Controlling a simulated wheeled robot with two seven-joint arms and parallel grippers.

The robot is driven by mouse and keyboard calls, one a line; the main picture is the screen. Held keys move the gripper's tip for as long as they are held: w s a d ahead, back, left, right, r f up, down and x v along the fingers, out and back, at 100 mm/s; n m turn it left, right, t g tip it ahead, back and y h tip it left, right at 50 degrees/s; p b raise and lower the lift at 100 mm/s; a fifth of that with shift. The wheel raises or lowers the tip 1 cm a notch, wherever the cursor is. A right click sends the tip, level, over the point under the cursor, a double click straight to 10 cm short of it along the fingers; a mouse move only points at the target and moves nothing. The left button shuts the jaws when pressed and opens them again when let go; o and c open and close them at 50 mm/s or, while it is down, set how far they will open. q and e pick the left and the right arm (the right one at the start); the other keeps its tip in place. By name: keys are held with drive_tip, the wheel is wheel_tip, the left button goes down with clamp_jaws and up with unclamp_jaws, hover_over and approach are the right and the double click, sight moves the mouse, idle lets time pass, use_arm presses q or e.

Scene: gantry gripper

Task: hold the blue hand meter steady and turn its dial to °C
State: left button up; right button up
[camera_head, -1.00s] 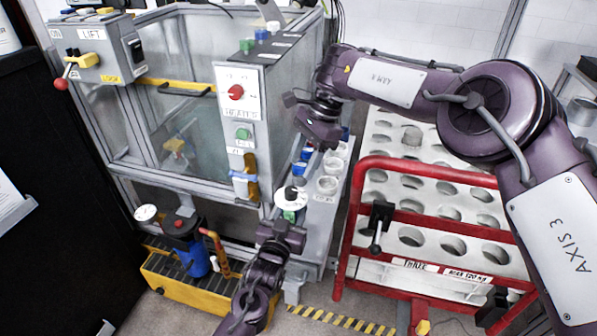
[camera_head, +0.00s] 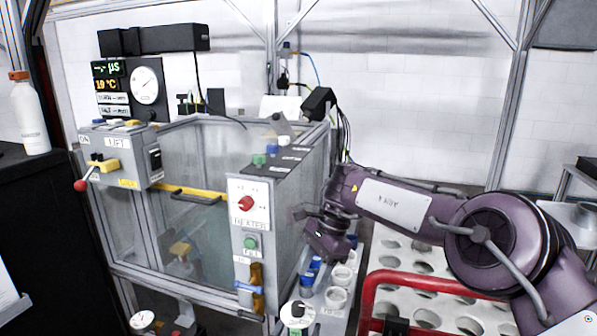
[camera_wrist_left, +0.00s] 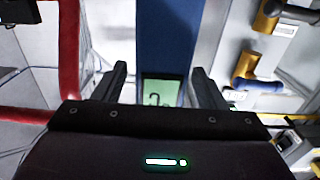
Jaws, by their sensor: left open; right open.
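The blue hand meter (camera_wrist_left: 164,40) shows in the left wrist view as a blue body with a green display (camera_wrist_left: 162,91). My left gripper (camera_wrist_left: 160,72) is open, with one finger on each side of the meter; contact cannot be told. In the head view, a white round dial with a black knob (camera_head: 297,312), apparently the meter's, shows at the bottom edge. Its marking is too small to read, and the meter's body and my left gripper are below the frame. My right gripper (camera_head: 327,243) is open and empty, above and slightly right of the dial.
White cups (camera_head: 337,297) and blue-capped bottles stand right of the dial. The heater cabinet (camera_head: 248,203) with its red knob stands to the left. A red-framed rack (camera_head: 390,280) is at the right. Orange and blue valve handles (camera_head: 254,287) are close left of the dial.

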use_arm(q)
drive_tip(key=v, duration=1.2)
